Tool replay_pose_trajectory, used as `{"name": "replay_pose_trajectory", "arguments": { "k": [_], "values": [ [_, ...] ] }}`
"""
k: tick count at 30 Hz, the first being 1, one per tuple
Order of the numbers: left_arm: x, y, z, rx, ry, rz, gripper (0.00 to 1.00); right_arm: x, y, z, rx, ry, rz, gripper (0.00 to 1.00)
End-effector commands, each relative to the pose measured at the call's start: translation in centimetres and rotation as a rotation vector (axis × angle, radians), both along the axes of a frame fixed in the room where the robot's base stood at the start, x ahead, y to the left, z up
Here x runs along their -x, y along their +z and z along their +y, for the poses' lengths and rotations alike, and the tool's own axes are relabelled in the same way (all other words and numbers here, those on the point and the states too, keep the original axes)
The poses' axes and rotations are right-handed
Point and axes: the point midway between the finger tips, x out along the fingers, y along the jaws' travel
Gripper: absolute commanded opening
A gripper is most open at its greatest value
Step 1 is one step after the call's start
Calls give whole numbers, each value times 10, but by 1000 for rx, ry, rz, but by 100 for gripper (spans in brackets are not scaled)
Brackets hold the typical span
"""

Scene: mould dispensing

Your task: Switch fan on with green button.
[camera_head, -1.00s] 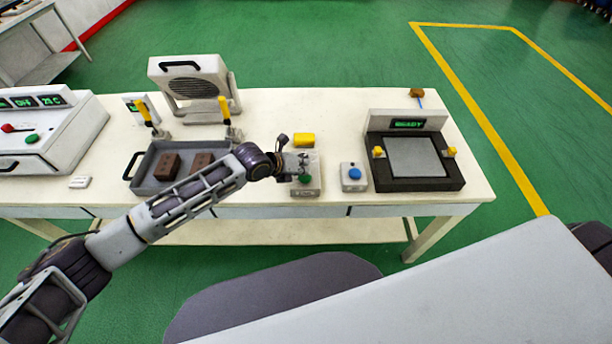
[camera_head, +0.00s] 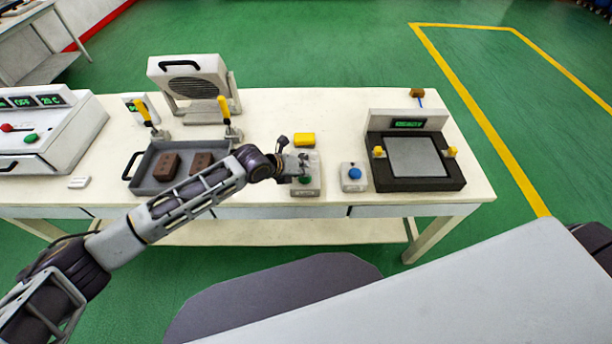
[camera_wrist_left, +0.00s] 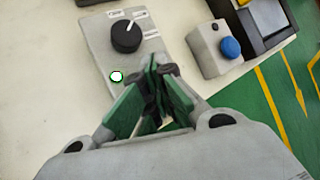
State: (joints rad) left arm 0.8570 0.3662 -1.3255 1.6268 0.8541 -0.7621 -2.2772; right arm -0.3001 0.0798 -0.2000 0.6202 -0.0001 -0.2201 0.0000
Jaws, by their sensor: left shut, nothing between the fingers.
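The fan (camera_head: 194,88), a white housing with a dark round grille, stands at the back of the table. The control box (camera_head: 308,189) is grey-white and sits near the table's front edge. In the left wrist view the box (camera_wrist_left: 96,35) carries a black knob (camera_wrist_left: 126,37) and a small round button (camera_wrist_left: 117,77) with a green rim and a bright white face. My right gripper is not in view.
A small box with a blue button (camera_head: 354,173) stands just right of the control box. A grey tray (camera_head: 146,183) with two brown blocks and yellow-handled clamps is at the left. A black-framed machine (camera_head: 416,184) is at the right.

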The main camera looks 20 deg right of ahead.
Motion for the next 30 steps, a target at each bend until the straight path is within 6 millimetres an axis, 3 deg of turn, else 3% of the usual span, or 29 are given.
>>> {"name": "replay_pose_trajectory", "arguments": {
  "k": [23, 30],
  "values": [
    [0, 8, 0, -1, 0, 1, 0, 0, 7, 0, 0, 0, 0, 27],
    [0, 20, 0, 0, -1, 1, 0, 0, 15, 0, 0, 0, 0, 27]
  ]
}}
